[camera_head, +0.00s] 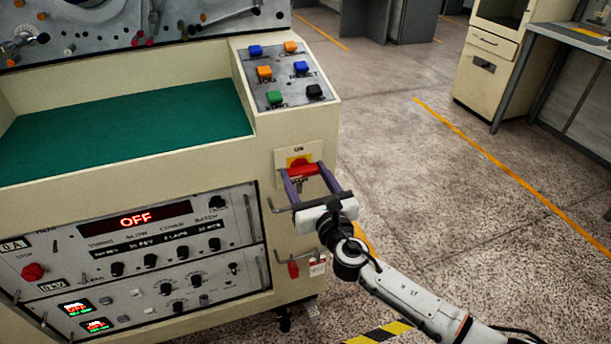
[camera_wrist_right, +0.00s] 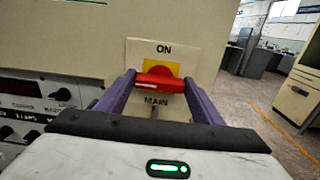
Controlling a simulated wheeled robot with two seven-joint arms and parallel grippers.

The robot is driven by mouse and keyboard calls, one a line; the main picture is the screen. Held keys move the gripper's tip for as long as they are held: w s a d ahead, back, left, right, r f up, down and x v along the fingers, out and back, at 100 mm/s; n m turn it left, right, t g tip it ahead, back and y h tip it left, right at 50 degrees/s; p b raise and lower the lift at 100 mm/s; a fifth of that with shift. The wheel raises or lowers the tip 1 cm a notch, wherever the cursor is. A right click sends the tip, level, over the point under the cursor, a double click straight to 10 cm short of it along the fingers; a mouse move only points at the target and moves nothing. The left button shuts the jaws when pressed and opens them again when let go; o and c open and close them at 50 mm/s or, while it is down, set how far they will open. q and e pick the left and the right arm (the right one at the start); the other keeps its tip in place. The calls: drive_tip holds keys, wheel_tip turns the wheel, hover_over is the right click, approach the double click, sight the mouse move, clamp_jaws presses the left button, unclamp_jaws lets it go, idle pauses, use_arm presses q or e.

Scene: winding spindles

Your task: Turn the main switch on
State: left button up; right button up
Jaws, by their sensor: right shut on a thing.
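The main switch is a red handle (camera_head: 302,170) on a yellow plate, on the cream machine's front panel at its right end. It also shows in the right wrist view (camera_wrist_right: 160,82), under the word ON and above the word MAIN. The red handle lies about level, nearly horizontal. My right gripper (camera_head: 308,172) has its two purple fingers on either side of the handle and is shut on it; it shows in the right wrist view too (camera_wrist_right: 160,88). The display (camera_head: 136,219) on the machine reads OFF in red. My left gripper is not in view.
Coloured push buttons (camera_head: 284,75) sit on the sloped panel above the switch. A red padlock (camera_head: 293,269) and a tag hang below it. A metal handle bar sticks out beside my gripper. Open floor lies to the right; a cream cabinet (camera_head: 490,50) stands at the back right.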

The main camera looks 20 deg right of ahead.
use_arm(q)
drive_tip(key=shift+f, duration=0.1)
use_arm(e)
drive_tip(key=shift+f, duration=0.1)
drive_tip(key=m+b, duration=0.1)
drive_tip(key=m, duration=0.2)
drive_tip(key=m+b, duration=0.1)
drive_tip(key=m, duration=0.3)
drive_tip(key=shift+d+f, duration=0.1)
drive_tip(key=shift+m+b, duration=0.35)
drive_tip(key=shift+m, duration=0.55)
drive_tip(key=m+b, duration=0.1)
drive_tip(key=m, duration=0.3)
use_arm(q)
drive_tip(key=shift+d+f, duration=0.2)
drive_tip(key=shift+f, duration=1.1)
use_arm(e)
drive_tip(key=shift+f+m, duration=0.15)
drive_tip(key=shift+m, duration=2.35)
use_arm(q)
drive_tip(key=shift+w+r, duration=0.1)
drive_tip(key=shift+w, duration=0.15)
use_arm(e)
drive_tip(key=o, duration=1)
drive_tip(key=shift+d, duration=0.1)
drive_tip(key=shift+o, duration=0.2)
